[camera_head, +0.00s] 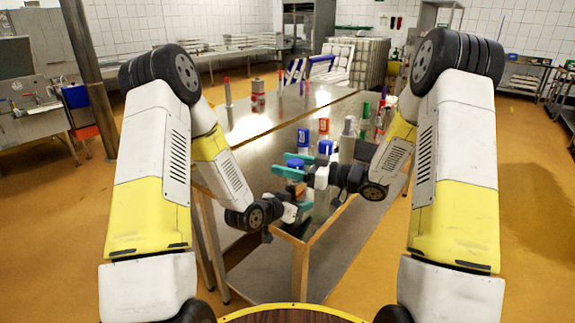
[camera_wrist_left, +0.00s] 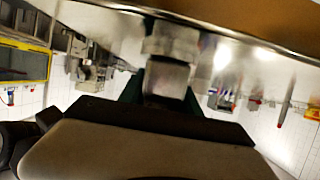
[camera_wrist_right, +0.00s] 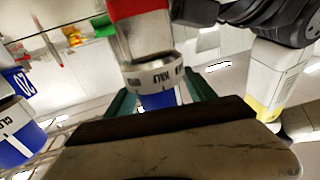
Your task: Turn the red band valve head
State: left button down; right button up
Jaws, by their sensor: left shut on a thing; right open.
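The red band valve head shows in the right wrist view with its red band (camera_wrist_right: 137,8), metal body (camera_wrist_right: 145,40), white lettered ring (camera_wrist_right: 152,75) and blue end (camera_wrist_right: 155,97). My right gripper (camera_head: 303,167) is open, its teal fingers on either side of the ring and blue end. Whether they touch is unclear. My left gripper (camera_head: 296,200), lower in the head view, is shut on the valve head. The left wrist view shows a grey metal part (camera_wrist_left: 166,77) between its fingers. The arms and grippers partly hide the valve head in the head view.
Other blue-topped parts (camera_head: 325,147) stand close behind on the metal table (camera_head: 262,160). A grey bottle (camera_head: 347,140) and a red-topped part (camera_head: 323,126) are near them. The other blue-and-white parts (camera_wrist_right: 22,135) show at left in the right wrist view.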

jog(key=c, duration=1.4)
jog(key=shift+o, duration=0.2)
jog(key=shift+w+m+t+h, duration=0.2)
jog(key=shift+m+t+h, duration=0.3)
jog(key=shift+m+t, duration=0.45)
jog(key=o, duration=1.4)
jog(key=shift+c, duration=0.2)
jog(key=shift+s+d, duration=0.1)
jog(key=shift+d, duration=0.05)
jog(key=v, duration=1.1)
jog(key=shift+s+d, duration=0.2)
jog(key=shift+d, duration=0.15)
